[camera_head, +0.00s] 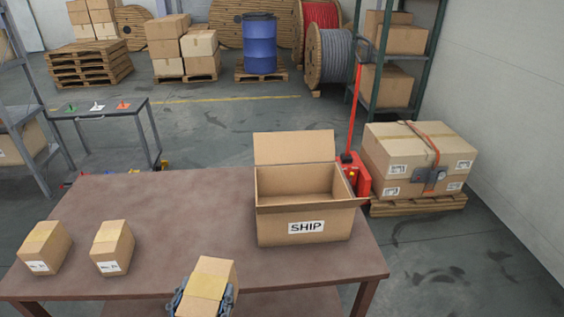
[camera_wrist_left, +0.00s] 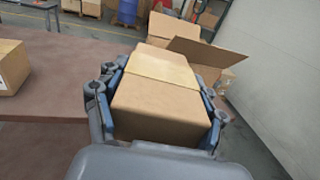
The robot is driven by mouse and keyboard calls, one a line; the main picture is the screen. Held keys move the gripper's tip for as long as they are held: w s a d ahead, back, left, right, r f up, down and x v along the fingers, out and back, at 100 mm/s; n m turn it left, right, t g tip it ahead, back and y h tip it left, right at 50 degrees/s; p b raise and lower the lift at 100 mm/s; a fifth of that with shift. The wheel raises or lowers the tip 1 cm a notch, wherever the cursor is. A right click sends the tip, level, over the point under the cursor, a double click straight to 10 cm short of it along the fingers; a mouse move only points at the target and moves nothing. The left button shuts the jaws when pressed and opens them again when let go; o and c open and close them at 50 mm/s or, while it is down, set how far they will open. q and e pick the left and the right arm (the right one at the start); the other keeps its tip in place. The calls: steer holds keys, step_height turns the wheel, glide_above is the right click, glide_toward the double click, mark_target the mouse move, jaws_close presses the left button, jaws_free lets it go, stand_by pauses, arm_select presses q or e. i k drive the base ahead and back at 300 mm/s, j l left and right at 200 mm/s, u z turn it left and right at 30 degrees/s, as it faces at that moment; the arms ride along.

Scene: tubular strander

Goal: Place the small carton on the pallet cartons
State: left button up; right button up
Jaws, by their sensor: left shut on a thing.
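My left gripper (camera_head: 203,298) is shut on a small carton (camera_head: 211,275) at the table's front edge in the head view. The left wrist view shows the same carton (camera_wrist_left: 160,100) between the two fingers of the gripper (camera_wrist_left: 160,105). The pallet cartons (camera_head: 416,155) are strapped with an orange band and sit on a wooden pallet (camera_head: 418,205) on the floor, right of the table. The held carton is well to the left of them and apart from them. My right gripper does not show.
An open box marked SHIP (camera_head: 305,205) stands on the brown table (camera_head: 180,200), between the held carton and the pallet cartons. Two more small cartons, one at left (camera_head: 44,247) and one nearer (camera_head: 112,247), stand on the table.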

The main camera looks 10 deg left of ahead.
mark_target(400, 141)
steer(key=i+l+z, duration=0.2)
steer(key=l+z, duration=0.25)
steer(key=i+l+z, duration=0.7)
steer(key=l+z, duration=0.2)
steer(key=i+l, duration=0.25)
steer(key=i, duration=0.25)
steer(key=i+l+z, duration=0.15)
steer(key=i, duration=0.3)
steer(key=i+j+u, duration=0.2)
steer(key=i+u, duration=0.2)
steer(key=i, duration=0.2)
steer(key=i+u, duration=0.35)
steer(key=i, duration=0.2)
steer(key=i+l+u, duration=0.1)
steer(key=i+u, duration=0.3)
steer(key=i, duration=0.2)
steer(key=i+u, duration=0.2)
steer(key=i, duration=0.3)
steer(key=i+l+u, duration=0.25)
steer(key=i, duration=0.3)
steer(key=i+l+u, duration=0.2)
steer(key=i, duration=0.3)
steer(key=i+l+u, duration=0.25)
steer(key=i, duration=0.2)
